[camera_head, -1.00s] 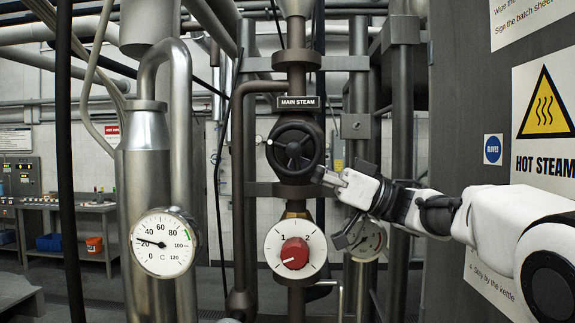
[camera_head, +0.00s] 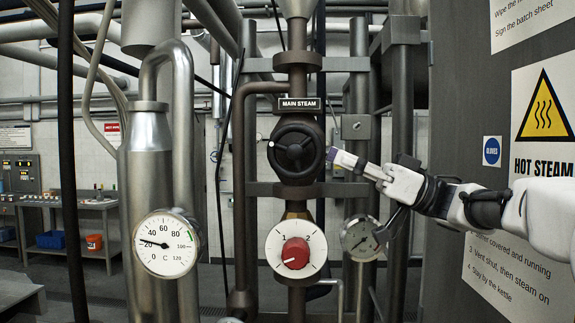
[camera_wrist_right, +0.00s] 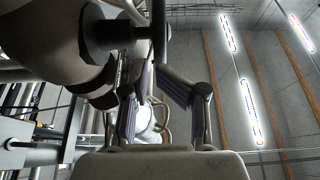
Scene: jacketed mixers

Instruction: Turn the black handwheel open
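The black handwheel (camera_head: 296,151) is mounted on the dark vertical pipe under the MAIN STEAM sign (camera_head: 299,104) in the head view. A small white mark sits on its left rim. My right gripper (camera_head: 333,156) is at the wheel's right rim. In the right wrist view its fingers (camera_wrist_right: 151,85) are spread apart, and the wheel's edge-on rim (camera_wrist_right: 160,35) is just beyond the fingertips. I cannot tell whether a finger touches the rim. My left gripper is not in view.
Below the wheel is a white dial with a red knob (camera_head: 295,253). A round temperature gauge (camera_head: 166,243) is on the left, and a smaller gauge (camera_head: 361,238) sits behind at right. A dark panel with signs (camera_head: 500,110) stands at the far right.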

